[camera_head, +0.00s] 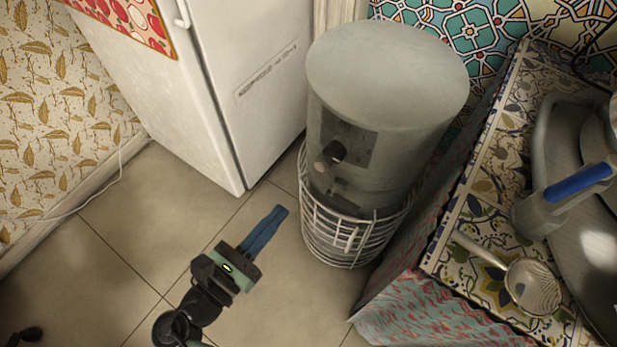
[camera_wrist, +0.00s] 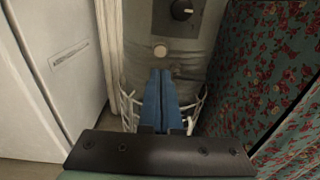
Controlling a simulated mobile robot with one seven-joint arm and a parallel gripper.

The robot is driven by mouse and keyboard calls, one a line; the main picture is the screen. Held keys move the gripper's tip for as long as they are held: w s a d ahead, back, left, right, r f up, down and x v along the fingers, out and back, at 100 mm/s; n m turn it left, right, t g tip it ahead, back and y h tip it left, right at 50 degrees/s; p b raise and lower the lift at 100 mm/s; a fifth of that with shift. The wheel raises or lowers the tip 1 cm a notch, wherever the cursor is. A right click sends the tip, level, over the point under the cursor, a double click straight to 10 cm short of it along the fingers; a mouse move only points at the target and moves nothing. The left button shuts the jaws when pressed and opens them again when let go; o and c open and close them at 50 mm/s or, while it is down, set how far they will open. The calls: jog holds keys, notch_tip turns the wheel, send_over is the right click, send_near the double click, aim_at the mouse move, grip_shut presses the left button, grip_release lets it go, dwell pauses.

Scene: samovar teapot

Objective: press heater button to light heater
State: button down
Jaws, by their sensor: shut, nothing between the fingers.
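The heater is a tall grey metal cylinder (camera_head: 385,75) standing upright in a white wire basket. Its front has a dark panel with a black knob (camera_head: 334,152), which also shows in the wrist view (camera_wrist: 181,9). A small round pale button (camera_wrist: 160,51) sits below the panel in the wrist view. My gripper (camera_head: 281,210) is shut and empty, its blue fingers pointing at the heater's lower front. In the wrist view its fingertips (camera_wrist: 161,72) appear just below the button. I cannot tell the exact gap. No flame or glow shows.
The white wire basket (camera_head: 352,240) surrounds the heater's base. A white fridge (camera_head: 215,90) stands to the left. At right is a tiled counter (camera_head: 470,215) with a strainer (camera_head: 532,287) and a blue-handled grey vessel (camera_head: 552,200). The tiled floor (camera_head: 150,225) at left is mostly clear.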

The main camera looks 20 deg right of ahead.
aim_at(318, 168)
jog(key=b+x, duration=0.2)
jog(key=x, duration=0.7)
jog(key=shift+w+d+f+b, duration=0.1)
jog(key=shift+w+d+b, duration=0.1)
jog(key=shift+b, duration=0.2)
jog(key=shift+w+d, duration=0.2)
jog(key=shift+d, duration=0.1)
